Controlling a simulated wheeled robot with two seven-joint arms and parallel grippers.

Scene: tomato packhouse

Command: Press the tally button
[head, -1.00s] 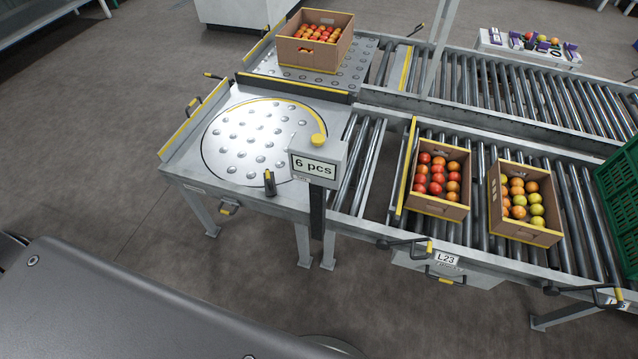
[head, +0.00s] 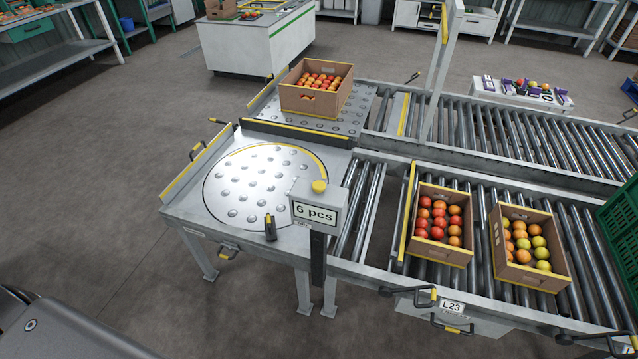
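The tally button is a yellow round cap (head: 319,186) on top of a grey box on a dark post. The box carries a sign (head: 316,215) reading "6 pcs". It stands at the front edge of the conveyor, between the round ball-transfer plate (head: 262,190) and the rollers. Nothing touches the button. Neither of my grippers shows; only a dark part of my own body fills the lower left corner.
Two cartons of tomatoes (head: 441,252) and (head: 528,276) stand on the near rollers, right of a yellow-edged stop. Another carton (head: 313,105) sits on the far ball plate. A green crate (head: 622,225) is at the right edge. Handles (head: 410,297) stick out at the front. Floor at left is clear.

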